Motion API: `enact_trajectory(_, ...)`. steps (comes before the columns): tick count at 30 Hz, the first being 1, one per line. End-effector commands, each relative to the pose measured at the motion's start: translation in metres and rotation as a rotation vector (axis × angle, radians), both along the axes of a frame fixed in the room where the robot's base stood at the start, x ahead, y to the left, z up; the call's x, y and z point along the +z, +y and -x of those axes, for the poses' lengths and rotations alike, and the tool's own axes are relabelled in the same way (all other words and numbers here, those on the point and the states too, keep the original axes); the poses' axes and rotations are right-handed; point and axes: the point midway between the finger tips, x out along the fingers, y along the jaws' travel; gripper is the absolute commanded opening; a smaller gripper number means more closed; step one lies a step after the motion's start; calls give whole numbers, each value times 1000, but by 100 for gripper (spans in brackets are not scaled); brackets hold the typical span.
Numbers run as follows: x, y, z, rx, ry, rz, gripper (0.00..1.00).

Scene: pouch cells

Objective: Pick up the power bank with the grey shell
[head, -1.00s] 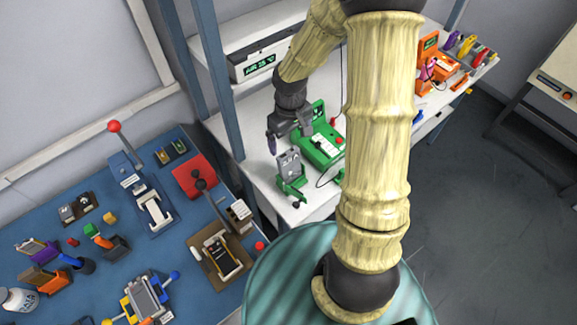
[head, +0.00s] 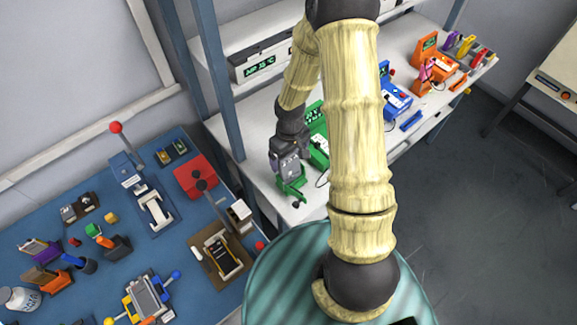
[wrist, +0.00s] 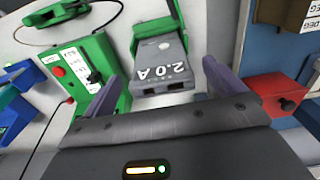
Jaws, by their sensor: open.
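The grey power bank (wrist: 162,66), marked "2.0 A" with two ports on its near end, sits in a green stand (wrist: 155,27) in the wrist view. In the head view the green stand (head: 292,188) is on the white bench, and my gripper (head: 286,160) is over it, hiding much of the power bank. My gripper (wrist: 160,88) is open, with one purple finger to the left of the power bank's near end and one to the right. Gaps show between the fingers and the shell, so it is not gripped.
A green tester (wrist: 78,75) with a red button stands close left of the stand in the wrist view. A red box (wrist: 285,92) is on the right. In the head view, blue (head: 396,102) and orange (head: 432,72) testers stand farther along the bench. The blue table (head: 185,265) is crowded.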

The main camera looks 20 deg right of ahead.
Motion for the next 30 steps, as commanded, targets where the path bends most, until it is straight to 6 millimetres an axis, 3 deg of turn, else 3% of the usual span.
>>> enact_trajectory(7,-27,0,1,2,2,1,95)
enact_trajectory(23,-29,0,0,0,-1,1,95)
enact_trajectory(24,-29,0,0,0,0,1,93)
enact_trajectory(30,-29,0,0,0,0,1,53)
